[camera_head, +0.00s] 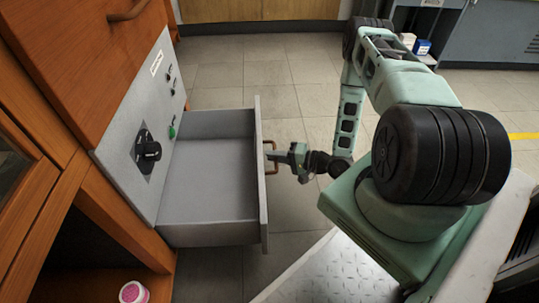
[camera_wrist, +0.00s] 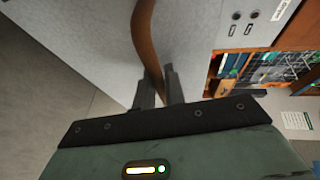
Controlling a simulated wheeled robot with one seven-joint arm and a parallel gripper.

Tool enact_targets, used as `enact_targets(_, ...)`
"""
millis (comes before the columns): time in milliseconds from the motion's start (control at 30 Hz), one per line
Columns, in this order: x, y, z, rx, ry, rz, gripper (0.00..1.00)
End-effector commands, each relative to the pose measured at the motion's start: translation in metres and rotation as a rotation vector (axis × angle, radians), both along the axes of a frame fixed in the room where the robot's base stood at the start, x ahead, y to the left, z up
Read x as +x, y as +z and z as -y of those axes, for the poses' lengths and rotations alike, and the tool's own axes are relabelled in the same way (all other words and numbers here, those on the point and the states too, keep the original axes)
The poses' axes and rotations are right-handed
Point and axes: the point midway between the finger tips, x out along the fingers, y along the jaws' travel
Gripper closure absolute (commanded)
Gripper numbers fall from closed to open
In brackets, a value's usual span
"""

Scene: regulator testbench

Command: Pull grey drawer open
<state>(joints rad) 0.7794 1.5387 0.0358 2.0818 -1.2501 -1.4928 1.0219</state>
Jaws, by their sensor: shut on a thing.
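The grey drawer (camera_head: 213,186) stands far out of the cabinet in the head view, and its empty inside shows. Its front panel (camera_head: 262,180) faces right, toward my arm. A brown curved handle (camera_head: 270,157) is fixed on that front. My gripper (camera_head: 283,158) is at the handle, shut on it. In the wrist view the two dark fingers of my gripper (camera_wrist: 159,88) close around the lower part of the brown handle (camera_wrist: 147,45), in front of the grey drawer front (camera_wrist: 90,35).
A grey control panel (camera_head: 130,120) with a black knob (camera_head: 148,150) and a green button stands behind the drawer. A pink-and-white round container (camera_head: 133,292) sits low in the wooden cabinet (camera_head: 125,235). Tiled floor (camera_head: 290,100) lies clear beyond the drawer.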

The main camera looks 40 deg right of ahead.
Motion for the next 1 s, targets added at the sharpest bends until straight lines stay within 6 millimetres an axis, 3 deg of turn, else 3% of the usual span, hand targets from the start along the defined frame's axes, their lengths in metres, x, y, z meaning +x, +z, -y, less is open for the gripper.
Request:
enact_targets(200, 0.000, 0.000, -0.001, 0.000, 0.002, -0.001, 1.00)
enact_targets(233, 0.000, 0.000, -0.001, 0.000, 0.002, -0.001, 0.86)
enact_targets(300, 0.000, 0.000, -0.001, 0.000, 0.002, -0.001, 0.67)
enact_targets(667, -0.003, 0.001, 0.002, -0.001, 0.000, -0.001, 0.67)
enact_targets(833, -0.022, 0.008, 0.014, -0.001, -0.003, -0.002, 0.67)
enact_targets(1000, -0.055, 0.016, 0.033, -0.001, -0.004, -0.002, 0.67)
